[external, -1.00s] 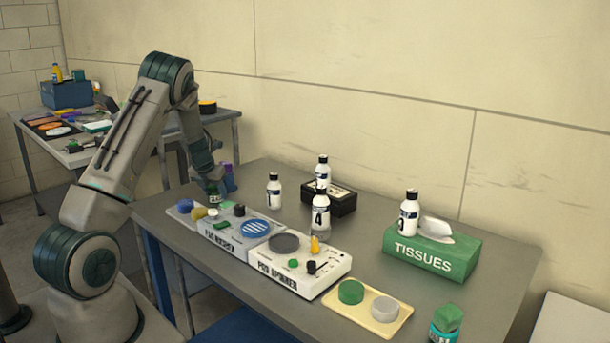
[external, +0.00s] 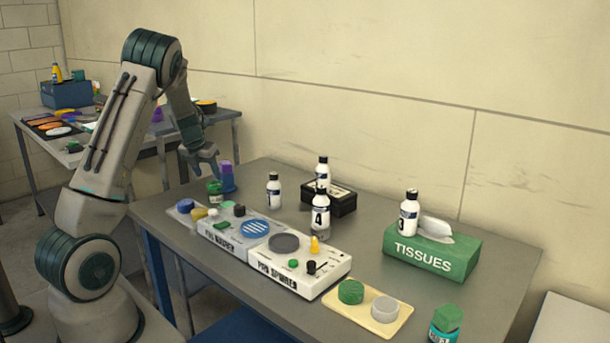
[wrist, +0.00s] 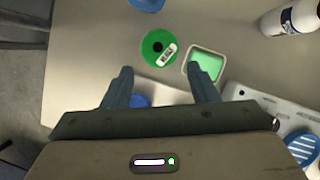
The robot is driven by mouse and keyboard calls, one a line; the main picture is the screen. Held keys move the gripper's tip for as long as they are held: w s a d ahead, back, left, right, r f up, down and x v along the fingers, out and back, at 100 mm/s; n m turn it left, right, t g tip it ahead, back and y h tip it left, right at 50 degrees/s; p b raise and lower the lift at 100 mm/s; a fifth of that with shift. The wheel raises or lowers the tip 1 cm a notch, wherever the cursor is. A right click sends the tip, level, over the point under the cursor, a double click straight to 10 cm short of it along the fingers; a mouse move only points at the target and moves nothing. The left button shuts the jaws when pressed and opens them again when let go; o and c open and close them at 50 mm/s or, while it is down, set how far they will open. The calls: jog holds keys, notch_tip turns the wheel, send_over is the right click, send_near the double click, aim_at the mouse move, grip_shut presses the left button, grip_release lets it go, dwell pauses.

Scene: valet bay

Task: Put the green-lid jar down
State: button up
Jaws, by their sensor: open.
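The green-lid jar (external: 215,191) stands upright at the back left of the near table, behind the left end of the white machines. In the wrist view its round green lid (wrist: 150,42) shows from above, with a black spot and a white label on it. My gripper (external: 203,160) is above the jar, apart from it. In the wrist view my gripper's two fingers (wrist: 160,82) are spread with nothing between them, and the lid lies beyond their tips.
A purple-topped blue item (external: 228,177) stands close by the jar. In the wrist view a square dish with green inside (wrist: 207,66) is beside the lid. The white machines (external: 283,262), several numbered bottles (external: 320,212) and a tissue box (external: 432,250) stand to the right.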

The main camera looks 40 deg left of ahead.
jog(key=shift+v, duration=1.5)
jog(key=s+d+r+m+h, duration=0.1)
jog(key=s+d+r+m, duration=0.2)
jog(key=d+m, duration=0.4)
jog(key=s+d+r+m+h, duration=0.1)
jog(key=s+d+r+m, duration=0.2)
jog(key=d+m, duration=0.45)
jog(key=s+d+r+m+h, duration=0.1)
jog(key=s+d+r+m, duration=0.25)
jog(key=d+m, duration=0.35)
jog(key=s+d+m+y, duration=0.1)
jog(key=s+d+m, duration=0.9)
jog(key=s+m, duration=0.5)
jog(key=m, duration=0.4)
jog(key=shift+s+d+g, duration=0.15)
jog(key=shift+d+g, duration=0.2)
jog(key=shift+g, duration=0.05)
